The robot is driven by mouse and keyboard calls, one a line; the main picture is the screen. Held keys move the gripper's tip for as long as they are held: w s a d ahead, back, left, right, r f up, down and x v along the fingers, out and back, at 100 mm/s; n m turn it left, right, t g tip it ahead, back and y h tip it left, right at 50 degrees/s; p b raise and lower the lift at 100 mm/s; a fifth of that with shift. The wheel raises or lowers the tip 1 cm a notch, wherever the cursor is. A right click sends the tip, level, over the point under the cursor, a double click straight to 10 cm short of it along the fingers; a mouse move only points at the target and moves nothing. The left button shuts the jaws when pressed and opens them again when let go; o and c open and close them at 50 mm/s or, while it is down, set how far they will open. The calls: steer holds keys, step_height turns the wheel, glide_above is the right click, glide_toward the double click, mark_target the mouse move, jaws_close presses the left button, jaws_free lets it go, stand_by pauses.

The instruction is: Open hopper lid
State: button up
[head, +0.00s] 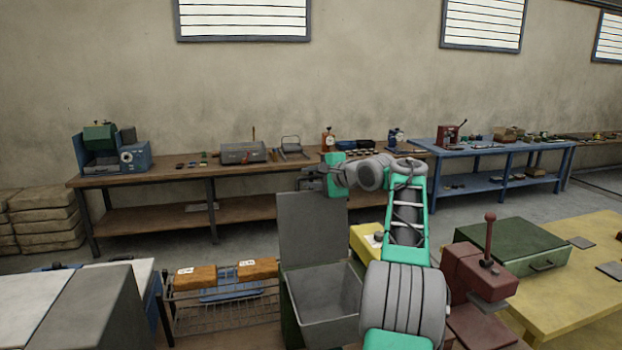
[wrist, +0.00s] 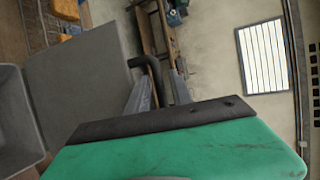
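The hopper (head: 325,293) is a grey open-topped bin in the lower middle of the head view. Its flat grey lid (head: 311,228) stands raised, nearly upright, at the back left of the opening. In the wrist view the lid (wrist: 80,80) fills the left side, and its dark bent handle (wrist: 150,68) sticks out from its edge. My gripper (head: 308,179) is at the top of the lid. In the wrist view its two grey fingers (wrist: 160,78) are apart, with the handle running between them; a narrow gap seems to show beside the handle.
A wire basket with orange-brown blocks (head: 196,277) stands left of the hopper. A maroon press (head: 478,277) and a yellow table (head: 575,270) are at the right. A long wooden bench (head: 240,170) lines the wall, with open floor before it.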

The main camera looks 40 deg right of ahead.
steer(key=shift+o, duration=0.4)
steer(key=shift+s, duration=0.1)
steer(key=b+v, duration=0.2)
steer(key=v, duration=0.5)
steer(key=shift+s, duration=0.25)
steer(key=shift+r, duration=0.1)
